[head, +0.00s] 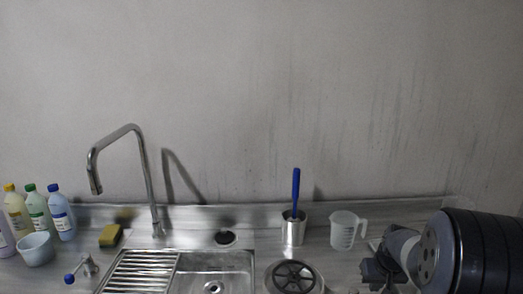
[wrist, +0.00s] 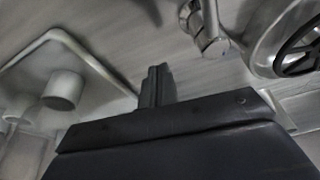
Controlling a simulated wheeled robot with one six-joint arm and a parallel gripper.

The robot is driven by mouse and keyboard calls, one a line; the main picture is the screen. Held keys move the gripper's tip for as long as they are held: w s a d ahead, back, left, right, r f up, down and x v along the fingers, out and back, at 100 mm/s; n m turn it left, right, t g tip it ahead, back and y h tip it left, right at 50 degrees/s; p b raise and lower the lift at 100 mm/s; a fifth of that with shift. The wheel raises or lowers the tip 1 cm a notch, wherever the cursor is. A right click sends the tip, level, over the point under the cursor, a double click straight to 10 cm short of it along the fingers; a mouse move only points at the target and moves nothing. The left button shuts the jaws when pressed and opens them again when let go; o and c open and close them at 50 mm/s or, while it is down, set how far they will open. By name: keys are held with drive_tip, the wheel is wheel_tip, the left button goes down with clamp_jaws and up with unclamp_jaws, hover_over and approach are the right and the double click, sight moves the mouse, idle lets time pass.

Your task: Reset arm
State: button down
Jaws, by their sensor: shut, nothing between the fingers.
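My gripper (wrist: 155,86) shows in the wrist view as two dark fingers pressed together, with nothing held between them. They point up past the wide dark gripper body. In the head view, my dark arm fills the lower right corner, with smaller dark parts to the left of its round grey cap. I cannot make out the fingertips there. A translucent measuring jug (head: 343,231) stands just left of and behind these parts. A round steel item with a black spoked top (head: 293,278) is at the front. A similar one (wrist: 298,42) is at the right of the wrist view.
A steel cup (head: 293,231) holds a blue-handled tool (head: 296,188). A tall curved faucet (head: 148,182) rises behind the sink (head: 215,265). A yellow sponge (head: 109,236), a pale bowl (head: 36,250) and several bottles (head: 61,214) stand left. A bare wall (head: 260,90) closes the back.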

drive_tip(key=shift+w+n, duration=0.2)
drive_tip(key=shift+n, duration=0.2)
drive_tip(key=shift+s+m, duration=0.15)
drive_tip(key=shift+m, duration=0.15)
